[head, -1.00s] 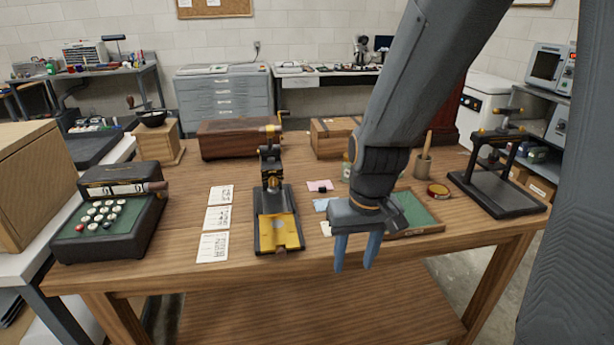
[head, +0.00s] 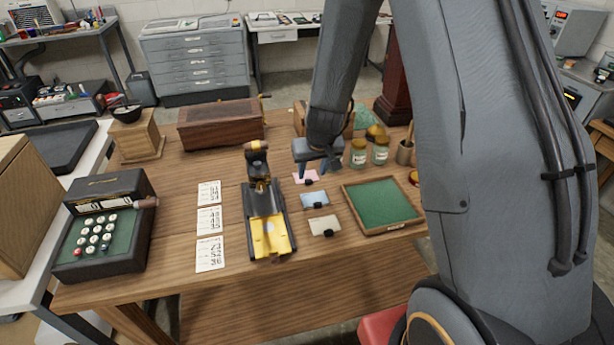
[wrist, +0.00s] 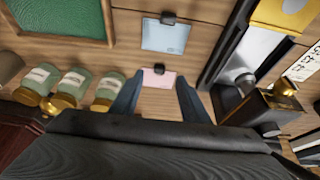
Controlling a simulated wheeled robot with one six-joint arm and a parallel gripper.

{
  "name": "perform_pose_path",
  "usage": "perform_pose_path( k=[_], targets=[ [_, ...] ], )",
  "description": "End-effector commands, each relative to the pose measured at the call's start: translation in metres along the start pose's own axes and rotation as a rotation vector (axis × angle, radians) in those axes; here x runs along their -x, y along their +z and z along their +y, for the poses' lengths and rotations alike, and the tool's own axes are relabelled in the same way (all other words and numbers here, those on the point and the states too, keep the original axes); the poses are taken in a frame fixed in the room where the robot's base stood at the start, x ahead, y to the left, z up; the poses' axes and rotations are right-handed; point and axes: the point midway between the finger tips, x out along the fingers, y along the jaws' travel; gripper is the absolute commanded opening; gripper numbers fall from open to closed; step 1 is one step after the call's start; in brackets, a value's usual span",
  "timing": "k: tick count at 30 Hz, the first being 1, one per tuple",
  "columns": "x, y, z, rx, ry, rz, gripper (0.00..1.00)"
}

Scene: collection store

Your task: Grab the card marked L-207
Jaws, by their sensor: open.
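Three small cards with black clips lie in a column on the wooden table: a pink card (head: 299,177), a blue card (head: 314,198) and a cream card (head: 322,225). I cannot read any marking on them, so I cannot tell which is L-207. My gripper (head: 316,172) is open and empty above the back of the column, close to the pink card. In the wrist view the pink card (wrist: 154,79) shows between the fingertips of my gripper (wrist: 158,86), with the blue card (wrist: 165,37) beyond it.
Three white written cards (head: 209,220) lie left of a black and yellow press (head: 270,237). A green-lined tray (head: 380,203) is right of the clipped cards. Glass jars (head: 359,155) stand close right of my gripper. A keyed machine (head: 105,225) sits at left.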

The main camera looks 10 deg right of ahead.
Motion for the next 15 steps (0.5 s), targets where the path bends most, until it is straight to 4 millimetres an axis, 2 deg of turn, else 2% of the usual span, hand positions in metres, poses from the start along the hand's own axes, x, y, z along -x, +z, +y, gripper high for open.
perform_pose_path(
  k=[3,11,15],
  targets=[
    [-0.014,0.001,-0.001,0.000,-0.001,-0.001,0.41],
    [-0.027,-0.001,0.001,-0.002,0.000,-0.001,0.41],
    [-0.045,-0.002,0.002,-0.003,0.000,-0.001,0.41]
  ],
)
